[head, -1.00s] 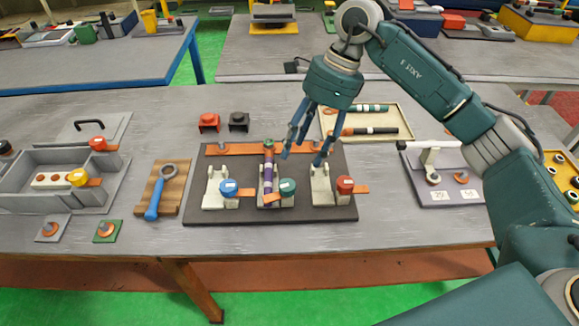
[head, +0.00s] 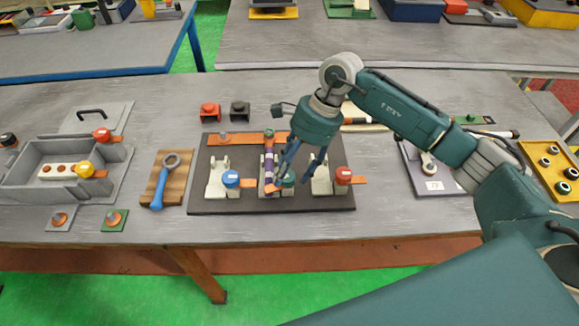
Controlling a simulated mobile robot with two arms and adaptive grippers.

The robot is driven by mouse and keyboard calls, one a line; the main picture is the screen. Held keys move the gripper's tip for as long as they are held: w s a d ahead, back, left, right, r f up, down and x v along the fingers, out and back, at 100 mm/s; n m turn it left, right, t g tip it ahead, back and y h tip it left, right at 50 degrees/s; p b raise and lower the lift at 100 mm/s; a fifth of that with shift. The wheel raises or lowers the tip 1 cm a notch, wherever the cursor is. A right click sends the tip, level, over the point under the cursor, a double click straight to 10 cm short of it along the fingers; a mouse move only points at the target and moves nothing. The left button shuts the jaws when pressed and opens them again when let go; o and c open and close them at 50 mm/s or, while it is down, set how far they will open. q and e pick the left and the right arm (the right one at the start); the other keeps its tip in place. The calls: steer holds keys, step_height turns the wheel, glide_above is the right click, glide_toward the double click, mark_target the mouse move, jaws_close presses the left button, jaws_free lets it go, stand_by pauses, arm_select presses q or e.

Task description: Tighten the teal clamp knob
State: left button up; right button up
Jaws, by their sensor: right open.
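The teal clamp knob (head: 288,180) sits on the middle cradle of the dark fixture board (head: 240,206). It is partly hidden by my right gripper. A purple-banded rod (head: 268,162) stands in the middle cradle just left of the knob, with an orange tab at its foot. My right gripper (head: 295,184) is open and points down, its fingers around or just above the teal knob; I cannot tell whether they touch it. A blue knob (head: 231,179) is at the left cradle and a red knob (head: 343,175) at the right cradle. My left gripper is not in view.
A blue-handled ring wrench (head: 159,190) lies on a wooden board at left. A grey bin (head: 20,190) stands farther left. Red (head: 210,111) and black (head: 240,110) blocks sit behind the fixture. A tray (head: 360,126) is partly hidden behind my right arm.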

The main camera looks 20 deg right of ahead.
steer(key=shift+a+f, duration=0.2)
steer(key=shift+f, duration=0.15)
steer(key=c, duration=1.1)
steer(key=shift+f+m+t+b, duration=0.1)
steer(key=shift+m+t+b, duration=0.3)
steer(key=shift+m+b, duration=0.6)
steer(key=shift+r+m+t+b, duration=0.25)
steer(key=shift+m+t+b, duration=0.1)
steer(key=shift+m, duration=0.15)
steer(key=o, duration=1)
steer(key=shift+o, duration=0.5)
steer(key=shift+a, duration=0.1)
